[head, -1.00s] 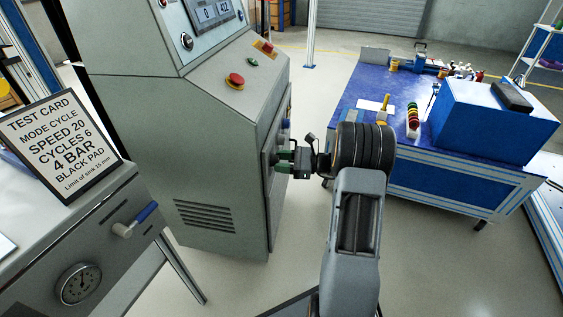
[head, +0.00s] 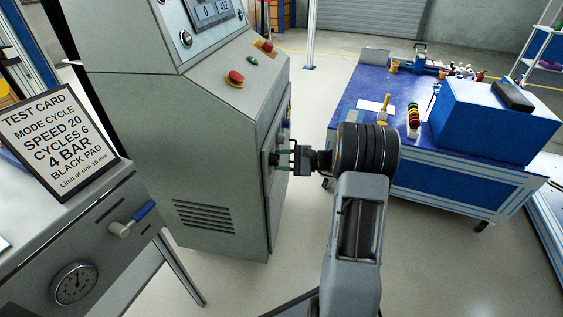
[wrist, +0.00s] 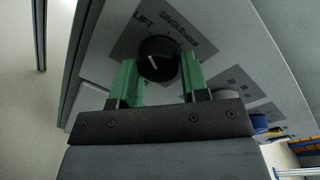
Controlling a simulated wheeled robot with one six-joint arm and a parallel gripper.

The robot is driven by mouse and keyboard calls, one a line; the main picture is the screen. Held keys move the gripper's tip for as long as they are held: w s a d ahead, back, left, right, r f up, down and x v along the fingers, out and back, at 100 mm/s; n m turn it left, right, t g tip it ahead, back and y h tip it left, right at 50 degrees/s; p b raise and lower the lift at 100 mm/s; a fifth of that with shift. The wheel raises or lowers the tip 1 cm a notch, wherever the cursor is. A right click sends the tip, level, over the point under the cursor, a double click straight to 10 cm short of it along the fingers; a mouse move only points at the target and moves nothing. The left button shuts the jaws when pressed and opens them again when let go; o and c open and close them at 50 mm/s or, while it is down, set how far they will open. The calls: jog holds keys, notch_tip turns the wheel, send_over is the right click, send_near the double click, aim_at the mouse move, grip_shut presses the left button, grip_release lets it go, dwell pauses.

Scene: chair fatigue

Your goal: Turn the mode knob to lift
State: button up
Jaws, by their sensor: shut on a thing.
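The mode knob (wrist: 159,58) is round and black with a pale pointer line, on a dark label plate of the grey machine. In the wrist view the word LIFT (wrist: 144,20) is printed above and left of it, and SINGLE (wrist: 173,20) above and right; a further word beside SINGLE is hard to read. The pointer's exact setting is hard to tell. My gripper (wrist: 160,80) has its green-padded fingers on either side of the knob, shut on it. In the head view my gripper (head: 278,160) reaches the machine's right-hand face, and the knob is mostly hidden there.
The grey machine (head: 190,120) has a red stop button (head: 234,79) on its sloping panel. A test card (head: 58,135) stands on the grey bench at left. A blue workbench (head: 440,180) with a blue box (head: 497,120) is at right. Open floor lies between.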

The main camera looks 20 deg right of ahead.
jog(key=shift+f, duration=0.1)
dwell(0.4)
jog(key=o, duration=0.9)
jog(key=p+v, duration=0.4)
jog(key=v, duration=1)
jog(key=shift+a, duration=0.1)
